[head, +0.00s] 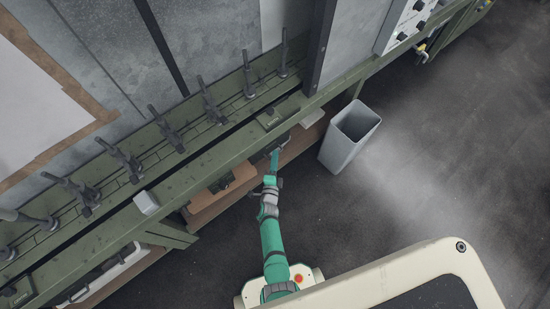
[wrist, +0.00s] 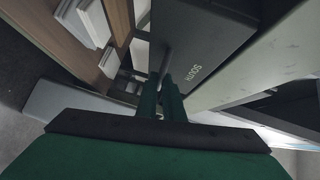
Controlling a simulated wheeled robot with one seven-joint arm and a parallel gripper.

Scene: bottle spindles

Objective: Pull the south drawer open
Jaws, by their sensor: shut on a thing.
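The south drawer (wrist: 205,35) is a dark box front with the label SOUTH, at the top middle of the wrist view. My gripper (wrist: 167,82) reaches up to it and is shut on its bar handle (wrist: 166,55), left of the label. The fingers partly hide the handle. In the head view my gripper (head: 275,153) is at the bench's front edge, beside the dark drawer (head: 284,142) under the bench top. How far the drawer stands out is hard to tell.
A grey bin (head: 350,135) stands on the floor right of my arm. The green bench (head: 215,153) carries a row of dark upright spindles (head: 211,105). A brown lower shelf (head: 222,196) runs under it. The floor at right is clear.

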